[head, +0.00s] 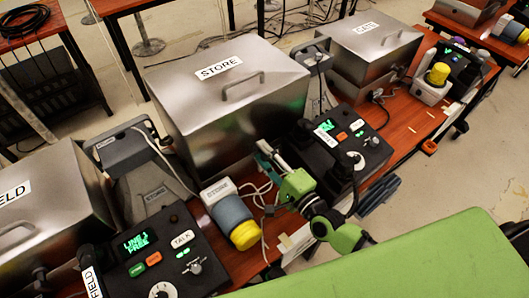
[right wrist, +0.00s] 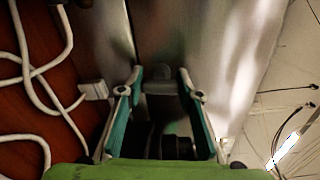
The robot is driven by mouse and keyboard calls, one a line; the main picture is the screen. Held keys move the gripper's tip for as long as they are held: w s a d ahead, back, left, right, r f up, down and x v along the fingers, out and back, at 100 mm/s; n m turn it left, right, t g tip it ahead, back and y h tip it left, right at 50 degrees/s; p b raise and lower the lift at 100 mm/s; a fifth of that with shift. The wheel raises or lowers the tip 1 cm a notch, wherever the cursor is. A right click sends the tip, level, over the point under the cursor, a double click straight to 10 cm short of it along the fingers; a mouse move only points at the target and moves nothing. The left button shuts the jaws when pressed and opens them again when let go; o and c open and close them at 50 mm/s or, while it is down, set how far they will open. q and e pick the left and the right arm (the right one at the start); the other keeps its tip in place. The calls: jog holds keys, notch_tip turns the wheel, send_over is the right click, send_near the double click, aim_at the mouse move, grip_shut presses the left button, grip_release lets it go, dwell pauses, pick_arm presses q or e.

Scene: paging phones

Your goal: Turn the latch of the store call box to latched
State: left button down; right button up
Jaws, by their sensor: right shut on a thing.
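The store call box is a steel box with a lid handle and a STORE label (head: 218,68), in the middle of the head view. My right gripper (head: 266,160) is at the lower front face of this box. In the right wrist view its teal fingers (right wrist: 160,95) stand on either side of a dark grey latch piece (right wrist: 161,82) on the metal face and are shut on it. The fingers and my green wrist hide most of the latch in the head view, so its exact angle cannot be told. My left gripper is not in view.
A black console (head: 345,145) is close on the right. White cable (right wrist: 35,80) lies on the wooden table beside the gripper. The GATE box (head: 365,50) is farther right.

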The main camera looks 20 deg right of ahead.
jog(key=shift+r+n, duration=0.1)
jog(key=shift+n, duration=0.8)
jog(key=o, duration=1.1)
jog(key=shift+w, duration=0.1)
jog(key=v, duration=1.2)
